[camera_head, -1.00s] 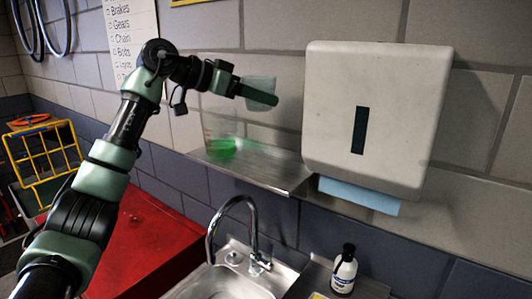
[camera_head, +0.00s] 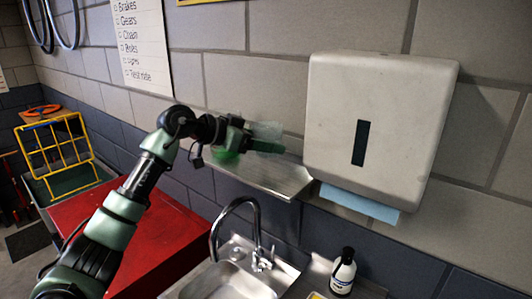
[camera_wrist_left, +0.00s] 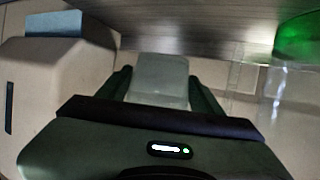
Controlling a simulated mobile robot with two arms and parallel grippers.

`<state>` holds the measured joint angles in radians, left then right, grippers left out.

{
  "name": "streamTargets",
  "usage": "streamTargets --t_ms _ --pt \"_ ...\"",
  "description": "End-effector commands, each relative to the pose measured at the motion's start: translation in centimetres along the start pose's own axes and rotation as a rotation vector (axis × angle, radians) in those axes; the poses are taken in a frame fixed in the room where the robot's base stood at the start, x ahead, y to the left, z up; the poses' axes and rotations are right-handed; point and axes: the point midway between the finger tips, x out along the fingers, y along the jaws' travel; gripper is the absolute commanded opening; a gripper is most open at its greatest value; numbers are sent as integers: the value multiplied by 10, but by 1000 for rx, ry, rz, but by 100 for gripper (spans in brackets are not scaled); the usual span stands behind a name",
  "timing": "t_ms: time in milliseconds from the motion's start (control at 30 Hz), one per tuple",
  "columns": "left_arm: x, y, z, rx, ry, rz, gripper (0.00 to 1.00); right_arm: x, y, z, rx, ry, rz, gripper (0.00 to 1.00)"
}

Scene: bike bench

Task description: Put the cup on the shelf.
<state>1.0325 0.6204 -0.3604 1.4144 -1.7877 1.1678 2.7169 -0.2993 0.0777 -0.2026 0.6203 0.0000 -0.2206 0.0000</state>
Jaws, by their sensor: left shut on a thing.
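My left gripper (camera_head: 266,146) is shut on a pale, translucent cup (camera_head: 266,129) at the wall shelf. In the left wrist view the cup (camera_wrist_left: 160,76) sits between the two green fingers of the gripper (camera_wrist_left: 160,92). The metal shelf (camera_head: 272,178) runs along the wall, and the cup is over its middle part. I cannot tell whether the cup's base touches the shelf. The fingers hide part of the cup in the head view. My right gripper is in neither view.
A clear container with green content (camera_head: 228,156) stands on the shelf, left of the cup and partly behind my gripper. A white towel dispenser (camera_head: 380,120) hangs right of the shelf. A faucet (camera_head: 236,205), a sink and a dark-capped bottle (camera_head: 343,272) are below.

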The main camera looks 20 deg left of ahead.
Motion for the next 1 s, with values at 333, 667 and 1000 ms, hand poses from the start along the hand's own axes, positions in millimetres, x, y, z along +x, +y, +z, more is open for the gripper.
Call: streamTargets --t_ms 333,667,1000 --pt "13 0 31 -2 0 2 14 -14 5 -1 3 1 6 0" --pt "18 0 42 2 4 0 14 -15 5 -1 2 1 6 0" --pt "19 0 45 0 1 0 74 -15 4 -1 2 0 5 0"
